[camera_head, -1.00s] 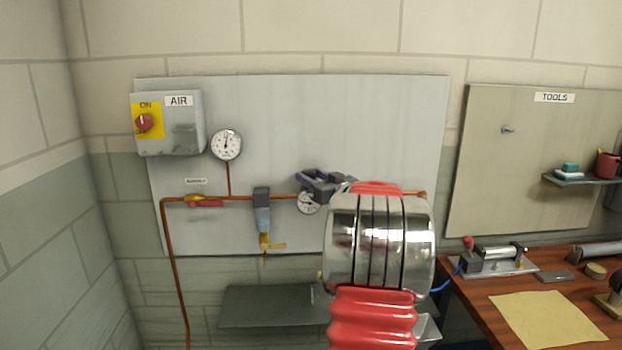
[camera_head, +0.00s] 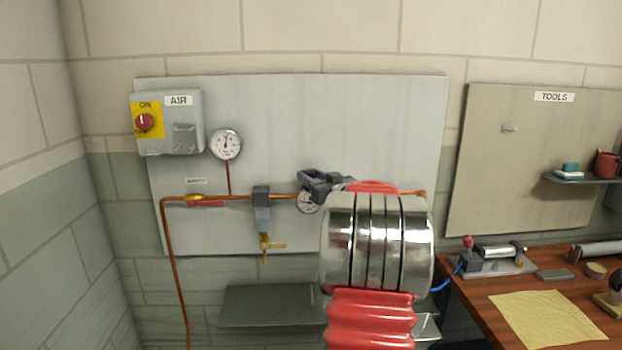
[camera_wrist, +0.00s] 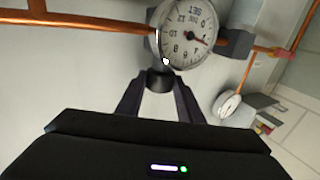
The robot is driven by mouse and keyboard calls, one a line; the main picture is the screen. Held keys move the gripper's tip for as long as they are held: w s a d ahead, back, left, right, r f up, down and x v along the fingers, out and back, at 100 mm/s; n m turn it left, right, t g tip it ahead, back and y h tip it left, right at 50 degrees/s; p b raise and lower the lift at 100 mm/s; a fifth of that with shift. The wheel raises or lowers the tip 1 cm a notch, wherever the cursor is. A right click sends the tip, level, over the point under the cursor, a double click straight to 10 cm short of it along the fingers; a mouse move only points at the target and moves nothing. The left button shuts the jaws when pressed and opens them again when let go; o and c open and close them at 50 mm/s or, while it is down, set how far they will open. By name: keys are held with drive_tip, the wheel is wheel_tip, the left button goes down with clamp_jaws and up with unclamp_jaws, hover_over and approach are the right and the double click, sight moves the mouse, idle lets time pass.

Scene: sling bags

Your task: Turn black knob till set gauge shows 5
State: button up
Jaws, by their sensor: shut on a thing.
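The black knob (camera_wrist: 160,81) is between the two fingers of my gripper (camera_wrist: 158,90) in the wrist view, and the fingers are shut on it. Just beyond it is the white set gauge (camera_wrist: 182,38), marked SET and seen upside down. Its red needle points to the right, on the low-number side of the dial; I cannot read the exact value. In the head view, my gripper (camera_head: 322,184) covers the knob and part of the set gauge (camera_head: 307,203).
A copper pipe (camera_head: 230,198) runs along the grey panel. Another gauge (camera_head: 225,144) sits higher, right of the AIR box (camera_head: 180,135) with a red switch. A grey shelf (camera_head: 265,306) is below. A wooden workbench (camera_head: 480,300) stands at the right.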

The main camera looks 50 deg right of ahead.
drive_tip(key=shift+w+a+r+m+g+h, duration=0.1)
drive_tip(key=shift+a+m+g+h, duration=0.05)
drive_tip(key=shift+m+g+h, duration=1)
drive_tip(key=shift+w+a+m+g+h, duration=0.15)
drive_tip(key=shift+m+g+h, duration=0.75)
drive_tip(key=shift+h, duration=0.5)
drive_tip(key=shift+w+a+r+m+g+h, duration=0.1)
drive_tip(key=shift+m+g+h, duration=0.9)
drive_tip(key=shift+h, duration=0.25)
drive_tip(key=shift+w+a+m+g+h, duration=0.15)
drive_tip(key=shift+m+g+h, duration=0.45)
drive_tip(key=shift+m+g, duration=0.4)
drive_tip(key=shift+w+d+m+g+h, duration=0.1)
drive_tip(key=shift+m+g+h, duration=0.55)
drive_tip(key=shift+g, duration=0.5)
drive_tip(key=shift+w+m+g, duration=0.1)
drive_tip(key=shift+m+g, duration=0.5)
drive_tip(key=shift+g, duration=0.2)
drive_tip(key=shift+w+m+g+h, duration=0.1)
drive_tip(key=shift+m+g+h, duration=0.35)
drive_tip(key=shift+m+g, duration=0.65)
drive_tip(key=shift+n+g, duration=0.3)
drive_tip(key=o, duration=0.8)
drive_tip(key=shift+c, duration=0.2)
drive_tip(key=shift+a+f, duration=0.1)
drive_tip(key=shift+f, duration=0.05)
drive_tip(key=shift+a, duration=0.15)
drive_tip(key=s+a, duration=0.1)
drive_tip(key=a, duration=1.2)
drive_tip(key=shift+s+a, duration=0.2)
